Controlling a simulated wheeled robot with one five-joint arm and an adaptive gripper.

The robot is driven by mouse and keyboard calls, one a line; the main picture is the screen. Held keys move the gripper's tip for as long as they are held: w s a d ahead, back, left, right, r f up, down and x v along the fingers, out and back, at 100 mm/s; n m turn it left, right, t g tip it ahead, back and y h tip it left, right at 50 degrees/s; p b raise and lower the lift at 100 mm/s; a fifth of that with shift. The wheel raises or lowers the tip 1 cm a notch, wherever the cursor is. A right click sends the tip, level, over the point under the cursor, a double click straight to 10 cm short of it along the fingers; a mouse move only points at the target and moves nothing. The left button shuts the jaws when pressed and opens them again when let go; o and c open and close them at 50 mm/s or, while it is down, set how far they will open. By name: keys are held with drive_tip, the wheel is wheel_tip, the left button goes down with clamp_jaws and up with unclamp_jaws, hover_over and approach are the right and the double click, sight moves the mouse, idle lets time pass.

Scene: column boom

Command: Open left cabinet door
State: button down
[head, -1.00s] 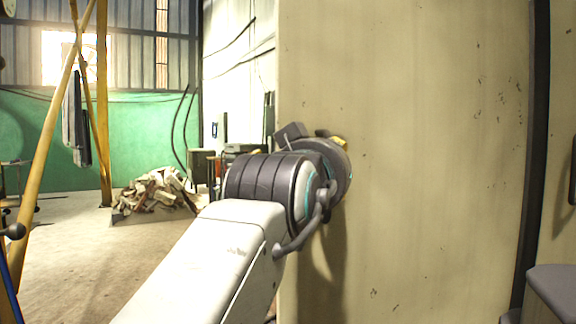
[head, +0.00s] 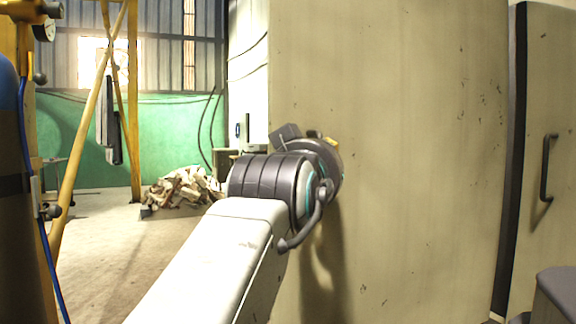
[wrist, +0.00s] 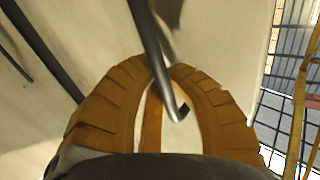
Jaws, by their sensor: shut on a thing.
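The left cabinet door (head: 420,130) is a large worn beige panel filling the middle of the head view. In the head view my wrist hides most of the gripper and the held handle; only a bit of yellow shows. A dark strip (head: 512,150) runs along the door's right edge. I cannot tell how far the door stands open.
The right cabinet door (head: 555,90) has a dark bar handle (head: 546,168). A dark grey object (head: 560,290) stands at the lower right. A blue-topped cylinder (head: 12,150) and yellow poles (head: 85,130) stand at the left. Open floor (head: 120,245) leads to a woodpile (head: 185,188).

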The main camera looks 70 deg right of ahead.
drive_tip(key=shift+w+f, duration=0.1)
drive_tip(key=shift+f, duration=0.15)
drive_tip(key=c, duration=1.6)
unclamp_jaws()
drive_tip(key=shift+w, duration=0.1)
drive_tip(key=o, duration=0.5)
drive_tip(key=shift+a+r, duration=0.1)
drive_tip(key=shift+r, duration=0.05)
drive_tip(key=a, duration=1.2)
drive_tip(key=shift+s, duration=0.4)
